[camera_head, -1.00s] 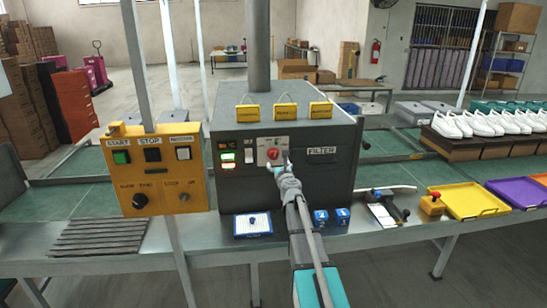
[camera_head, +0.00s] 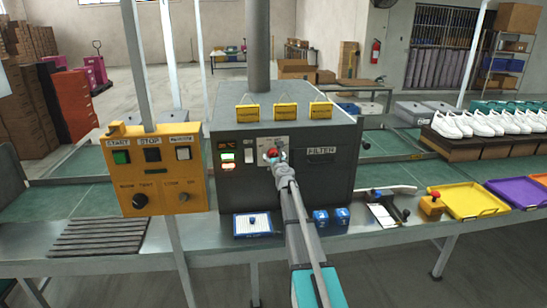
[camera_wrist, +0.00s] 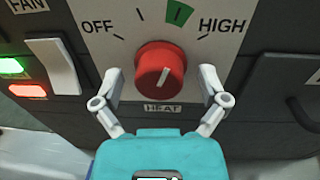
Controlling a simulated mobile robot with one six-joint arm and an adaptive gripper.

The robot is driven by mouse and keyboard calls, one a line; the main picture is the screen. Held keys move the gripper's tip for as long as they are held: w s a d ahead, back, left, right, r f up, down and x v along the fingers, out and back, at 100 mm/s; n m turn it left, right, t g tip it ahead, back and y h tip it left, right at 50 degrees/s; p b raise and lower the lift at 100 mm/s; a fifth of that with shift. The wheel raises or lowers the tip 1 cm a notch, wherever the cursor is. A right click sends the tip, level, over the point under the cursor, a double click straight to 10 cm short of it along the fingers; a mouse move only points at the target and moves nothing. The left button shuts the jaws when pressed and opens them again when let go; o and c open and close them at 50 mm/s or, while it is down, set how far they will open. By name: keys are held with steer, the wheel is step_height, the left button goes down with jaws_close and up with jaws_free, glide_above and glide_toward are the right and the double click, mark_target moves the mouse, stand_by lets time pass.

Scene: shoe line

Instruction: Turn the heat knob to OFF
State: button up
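The red heat knob (camera_wrist: 158,62) is on a light dial plate (camera_wrist: 95,10) on the front of a dark grey machine (camera_head: 330,180). OFF is printed at its left, HIGH at its right and HEAT below. A green mark (camera_wrist: 179,12) is at the top right of the dial. The knob's white pointer line slants up and slightly right, roughly toward the green mark. My gripper (camera_wrist: 160,76) is open, with one finger on each side of the knob and a gap at both sides. In the head view, my gripper (camera_head: 275,160) partly covers the knob (camera_head: 272,153).
A white FAN rocker switch (camera_wrist: 55,65) and lit green and red indicators are left of the dial. The FILTER panel (camera_head: 321,158) is at its right. A yellow control box (camera_head: 160,175) stands farther left.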

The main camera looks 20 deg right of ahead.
steer(key=c, duration=1.1)
steer(key=shift+n, duration=0.5)
steer(key=n, duration=0.2)
steer(key=shift+r+n+p, duration=0.1)
steer(key=shift+n+p, duration=0.2)
steer(key=shift+n, duration=0.1)
steer(key=n, duration=0.4)
steer(key=shift+w+g, duration=0.1)
steer(key=shift+g, duration=0.2)
steer(key=n, duration=0.3)
steer(key=shift+a+n+p, duration=0.1)
steer(key=shift+n+p, duration=0.25)
steer(key=shift+n, duration=0.05)
steer(key=shift+n+h, duration=0.3)
steer(key=shift+n, duration=1.5)
